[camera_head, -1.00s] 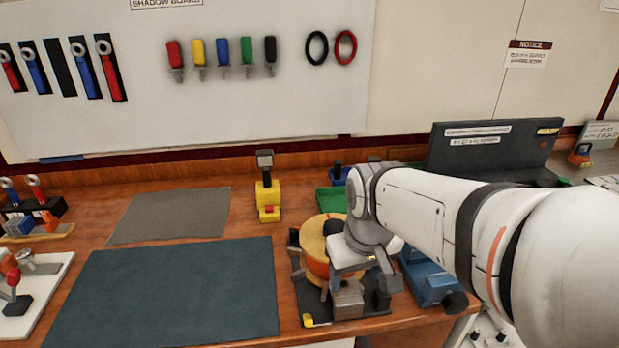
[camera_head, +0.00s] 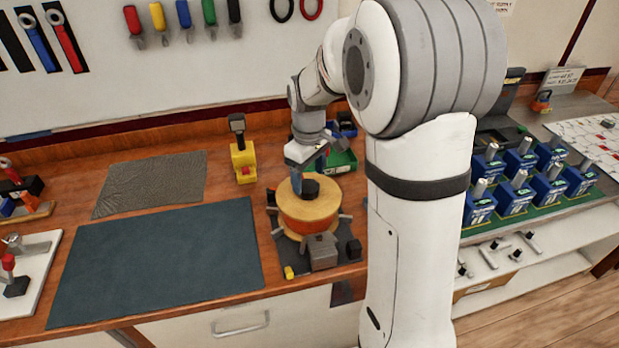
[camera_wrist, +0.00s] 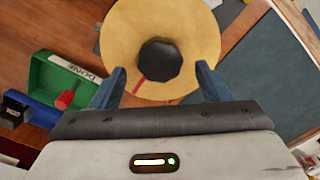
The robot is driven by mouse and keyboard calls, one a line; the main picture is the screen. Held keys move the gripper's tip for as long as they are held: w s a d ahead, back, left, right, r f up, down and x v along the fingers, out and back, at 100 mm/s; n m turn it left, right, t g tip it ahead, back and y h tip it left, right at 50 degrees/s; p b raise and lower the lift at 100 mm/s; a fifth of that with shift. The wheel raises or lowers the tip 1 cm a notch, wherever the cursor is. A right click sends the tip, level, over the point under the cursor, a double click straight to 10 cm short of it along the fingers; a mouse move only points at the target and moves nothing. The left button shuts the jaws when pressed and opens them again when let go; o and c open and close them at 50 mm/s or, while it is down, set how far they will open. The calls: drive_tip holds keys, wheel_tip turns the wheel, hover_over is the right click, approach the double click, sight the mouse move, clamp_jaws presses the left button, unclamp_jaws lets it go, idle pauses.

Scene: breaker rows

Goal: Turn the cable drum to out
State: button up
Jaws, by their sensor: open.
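The cable drum (camera_head: 308,212) stands on a dark base plate on the wooden bench, with a tan round top flange, an orange body and several grey handles around it. A black knob (camera_head: 310,187) sits at its centre. In the wrist view the tan flange (camera_wrist: 190,22) and the black knob (camera_wrist: 159,61) show, with a red mark running from the knob toward the rim. My gripper (camera_wrist: 161,82) is open, its two blue fingers apart on either side of the near rim of the flange in that view. Contact cannot be told.
A green tray (camera_head: 343,161) labelled DONE stands behind the drum. A yellow device (camera_head: 243,163) stands to the left at the back. A dark mat (camera_head: 160,262) lies left of the drum. Blue breakers (camera_head: 515,196) in rows stand at the right.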

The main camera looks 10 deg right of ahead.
sight(309, 203)
drive_tip(key=shift+f, duration=1.3)
drive_tip(key=c, duration=1.4)
drive_tip(key=shift+a+n, duration=0.25)
drive_tip(key=shift+n, duration=0.05)
